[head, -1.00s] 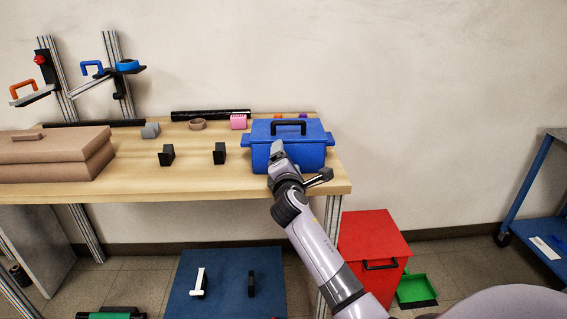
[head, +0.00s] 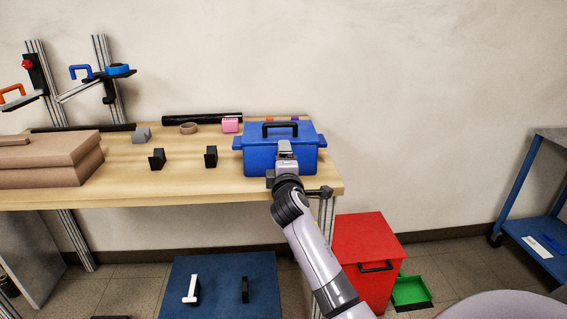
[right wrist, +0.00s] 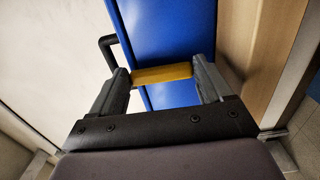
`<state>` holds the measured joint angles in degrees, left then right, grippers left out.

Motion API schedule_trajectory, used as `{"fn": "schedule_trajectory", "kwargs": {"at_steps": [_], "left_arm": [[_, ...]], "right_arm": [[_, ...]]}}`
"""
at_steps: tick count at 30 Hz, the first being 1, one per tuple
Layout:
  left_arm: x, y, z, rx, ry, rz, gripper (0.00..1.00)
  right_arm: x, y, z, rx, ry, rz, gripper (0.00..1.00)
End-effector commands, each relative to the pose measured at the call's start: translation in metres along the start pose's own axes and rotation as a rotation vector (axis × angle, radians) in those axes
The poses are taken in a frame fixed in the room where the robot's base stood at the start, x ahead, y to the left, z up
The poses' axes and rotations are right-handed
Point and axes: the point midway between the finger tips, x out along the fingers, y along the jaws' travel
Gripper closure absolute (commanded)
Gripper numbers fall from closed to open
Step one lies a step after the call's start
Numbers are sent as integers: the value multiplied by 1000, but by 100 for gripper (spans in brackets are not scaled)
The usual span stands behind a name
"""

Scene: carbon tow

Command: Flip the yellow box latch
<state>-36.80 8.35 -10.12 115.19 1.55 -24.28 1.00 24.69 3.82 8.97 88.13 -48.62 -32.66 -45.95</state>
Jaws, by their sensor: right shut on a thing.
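A blue box (head: 308,161) with a black handle (head: 282,125) on its lid stands at the right end of the wooden table. The yellow latch (right wrist: 163,74) shows against the blue box in the right wrist view. My right gripper (head: 286,147) is at the front of the box; in the right wrist view (right wrist: 165,78) its two fingers are shut on the ends of the yellow latch. In the head view the gripper hides the latch. The lid looks closed. My left gripper is not in view.
Two black brackets (head: 211,157) stand on the table left of the box, beyond a clear strip of tabletop. Brown cartons (head: 45,160) lie at the far left. A black tube (head: 203,118) lies at the back. A red bin (head: 367,248) stands on the floor below right.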

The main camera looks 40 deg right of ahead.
Motion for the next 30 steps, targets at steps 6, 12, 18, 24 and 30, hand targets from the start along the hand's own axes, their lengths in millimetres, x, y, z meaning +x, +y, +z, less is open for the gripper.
{"fn": "schedule_trajectory", "kwargs": {"at_steps": [6,12,18,24,30], "left_arm": [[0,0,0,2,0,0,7],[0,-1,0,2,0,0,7],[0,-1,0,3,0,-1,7],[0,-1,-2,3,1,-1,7],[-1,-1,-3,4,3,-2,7]], "right_arm": [[0,-1,0,6,1,-2,51],[0,0,0,6,1,-2,5],[0,0,0,4,1,-1,0],[-9,0,0,4,2,0,0],[-36,-1,-1,4,3,-1,0]]}}
